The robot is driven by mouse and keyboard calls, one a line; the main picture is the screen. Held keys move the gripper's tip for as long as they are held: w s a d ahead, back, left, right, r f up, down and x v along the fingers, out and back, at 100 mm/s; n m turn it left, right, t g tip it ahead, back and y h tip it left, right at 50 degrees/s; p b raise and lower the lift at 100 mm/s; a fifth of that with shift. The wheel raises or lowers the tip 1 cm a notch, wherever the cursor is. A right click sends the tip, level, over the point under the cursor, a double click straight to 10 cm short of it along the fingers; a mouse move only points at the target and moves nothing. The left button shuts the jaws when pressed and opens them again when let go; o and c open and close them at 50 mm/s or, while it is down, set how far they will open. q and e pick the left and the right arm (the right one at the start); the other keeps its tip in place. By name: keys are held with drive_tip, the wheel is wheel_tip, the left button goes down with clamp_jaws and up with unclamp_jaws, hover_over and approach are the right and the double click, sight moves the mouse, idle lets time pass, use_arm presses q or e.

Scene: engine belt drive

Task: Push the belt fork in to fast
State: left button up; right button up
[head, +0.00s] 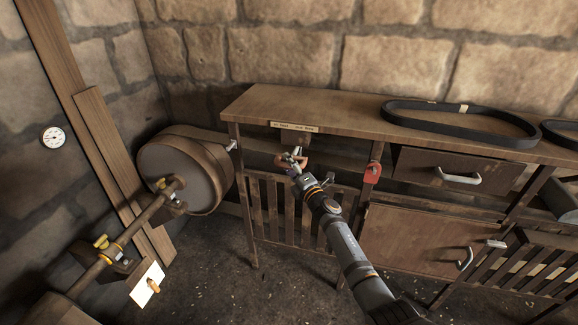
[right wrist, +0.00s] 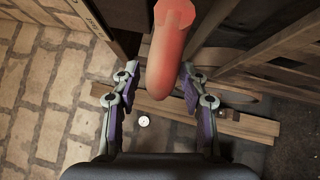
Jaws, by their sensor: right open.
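The belt fork's handle appears to be the red-orange rounded bar (right wrist: 172,50) in the right wrist view. Its rounded end lies between the fingers of my right gripper (right wrist: 160,82), with a gap visible on the left side. On the right it is close to the finger, and I cannot tell whether they touch. In the head view my right gripper (head: 292,158) is open just below the bench's front edge, under a small pale label (head: 293,127) too small to read surely. The gripper mostly covers the handle there. My left gripper is not in view.
A wooden bench (head: 330,112) carries a black belt (head: 455,122). A large round drum (head: 185,175) and a shaft with yellow-topped fittings (head: 130,235) stand at left. A dial (head: 53,138) is on the wall.

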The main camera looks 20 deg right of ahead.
drive_tip(key=shift+s, duration=0.1)
drive_tip(key=shift+s+d+f, duration=0.1)
drive_tip(key=shift+s+f, duration=0.05)
drive_tip(key=shift+s, duration=0.2)
drive_tip(key=v, duration=1.1)
drive_tip(key=shift+d, duration=0.1)
drive_tip(key=s+d+f+m+g+h+p, duration=0.1)
drive_tip(key=s+d+f+m+g+h, duration=0.25)
drive_tip(key=f, duration=0.75)
drive_tip(key=s+f+m+g, duration=0.2)
drive_tip(key=s+f+m, duration=0.35)
drive_tip(key=f, duration=0.45)
drive_tip(key=s+d+f+m+g+h+p, duration=0.1)
drive_tip(key=s+d+f+m+g, duration=0.3)
drive_tip(key=f, duration=0.7)
drive_tip(key=s+a+f+m+g, duration=0.2)
drive_tip(key=s+f, duration=0.4)
drive_tip(key=s, duration=0.7)
drive_tip(key=s+a+f+m+g+p, duration=0.1)
drive_tip(key=s+a+f+m+g, duration=0.1)
drive_tip(key=s+f, duration=0.5)
drive_tip(key=s+a+f+m+g, duration=0.2)
drive_tip(key=s+f+m+g, duration=0.2)
drive_tip(key=s, duration=1.5)
wheel_tip(320, 180, down, 2)
drive_tip(key=shift+f+m+p, duration=0.15)
drive_tip(key=shift+m+p, duration=0.15)
drive_tip(key=shift+g, duration=0.25)
